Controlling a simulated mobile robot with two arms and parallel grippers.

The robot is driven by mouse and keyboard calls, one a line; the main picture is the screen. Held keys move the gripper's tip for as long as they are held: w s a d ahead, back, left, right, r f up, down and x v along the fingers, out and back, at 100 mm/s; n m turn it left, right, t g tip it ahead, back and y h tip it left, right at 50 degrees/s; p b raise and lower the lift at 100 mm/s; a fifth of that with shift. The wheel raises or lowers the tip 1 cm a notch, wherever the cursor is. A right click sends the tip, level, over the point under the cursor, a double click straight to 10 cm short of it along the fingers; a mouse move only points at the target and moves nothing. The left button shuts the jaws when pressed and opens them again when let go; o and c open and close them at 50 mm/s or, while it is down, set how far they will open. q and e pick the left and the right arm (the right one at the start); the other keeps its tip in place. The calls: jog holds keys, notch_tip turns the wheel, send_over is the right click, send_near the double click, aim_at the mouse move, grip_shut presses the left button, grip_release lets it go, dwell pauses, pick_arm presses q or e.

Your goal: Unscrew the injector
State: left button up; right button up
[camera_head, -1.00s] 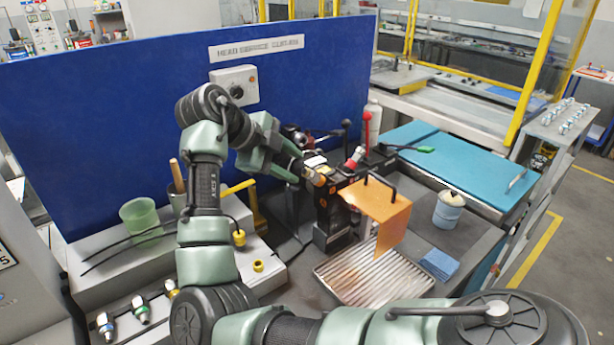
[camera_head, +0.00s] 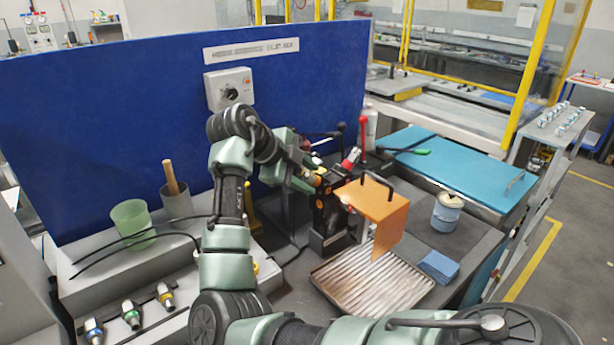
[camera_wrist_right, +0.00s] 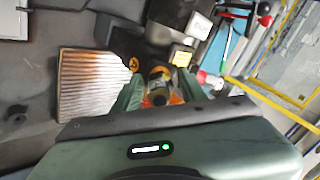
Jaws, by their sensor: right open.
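My right gripper (camera_head: 312,183) reaches in from the left over the black test fixture (camera_head: 328,215); the wrist view shows it too (camera_wrist_right: 160,92). Its two green fingers are apart. Between them, in the wrist view, is a round dark part with a yellow ring (camera_wrist_right: 158,74), seemingly the injector; I cannot tell whether a finger touches it. In the head view a small yellow-brass part (camera_head: 325,179) shows at the fingertips on the fixture. Three other injectors, with blue (camera_head: 94,331), green (camera_head: 130,315) and yellow (camera_head: 164,296) parts, lie at lower left. My left gripper is out of view.
An orange guard plate (camera_head: 375,205) stands right of the fixture, above a ribbed metal tray (camera_head: 365,280). A red-knobbed lever (camera_head: 363,121) rises behind. A can (camera_head: 447,212) and blue cloths (camera_head: 439,266) sit right. A green cup (camera_head: 131,222) stands left.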

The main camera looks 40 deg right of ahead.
jog(key=shift+a+r, duration=0.1)
jog(key=shift+p+v, duration=0.5)
jog(key=shift+v, duration=0.3)
dwell(0.4)
jog(key=shift+m+b, duration=0.55)
jog(key=shift+m, duration=0.05)
jog(key=m+b, duration=0.4)
jog(key=m, duration=0.1)
jog(key=m+b, duration=0.3)
jog(key=m, duration=0.1)
jog(key=shift+m, duration=1)
